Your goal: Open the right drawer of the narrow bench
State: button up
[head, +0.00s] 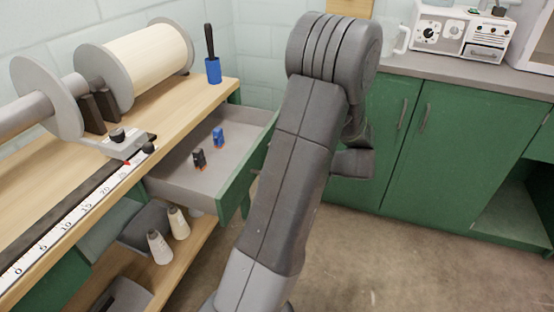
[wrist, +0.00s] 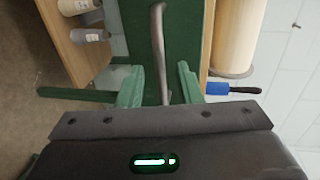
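The right drawer (head: 185,178) of the narrow bench (head: 190,92) stands pulled out, with its grey inside showing. A small blue item (head: 218,138) and a small dark item (head: 199,159) lie in it. The green drawer front (head: 238,178) is partly hidden by my arm in the head view. In the wrist view, the grey bar handle (wrist: 158,45) runs down the green front. My gripper (wrist: 161,68) has its two fingers apart, one on each side of the handle, with visible gaps. The fingers are hidden behind my arm in the head view.
Cones of thread (head: 159,247) stand on the shelf below. Green cabinets (head: 435,150) with a grey counter are at the right. The floor (head: 380,255) between is clear.

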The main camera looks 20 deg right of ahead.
jog(key=p+v, duration=0.2)
jog(key=v, duration=1)
jog(key=shift+d, duration=0.15)
jog(key=shift+s, duration=0.1)
jog(key=b+x, duration=0.2)
jog(key=x, duration=1.2)
jog(key=shift+r, duration=0.1)
